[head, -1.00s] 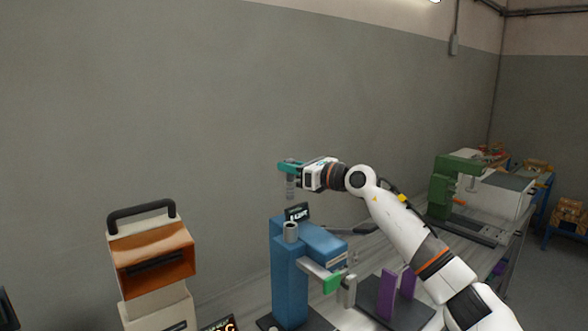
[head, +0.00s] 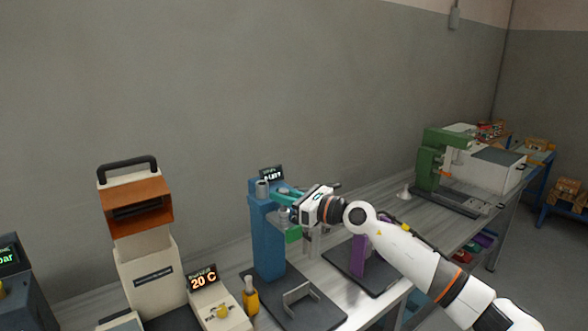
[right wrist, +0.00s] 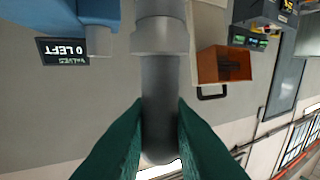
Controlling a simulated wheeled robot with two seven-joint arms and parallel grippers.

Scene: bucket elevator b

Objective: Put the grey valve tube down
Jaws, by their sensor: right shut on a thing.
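My right gripper (head: 286,195) has teal fingers and is at the upper front of the blue stand (head: 266,245), to the right of its top. In the right wrist view the teal fingers (right wrist: 160,135) are shut around the grey valve tube (right wrist: 160,75), a stepped cylinder. In the head view the tube (head: 285,214) shows only as a small grey part below the fingers. Whether it touches the stand cannot be told. The left gripper is out of view.
A small display (head: 272,174) tops the stand; in the wrist view its screen (right wrist: 65,50) reads 0 LEFT. A grey cup (head: 262,188) sits beside it. An orange and cream machine (head: 140,215) stands left, a green press (head: 432,160) right.

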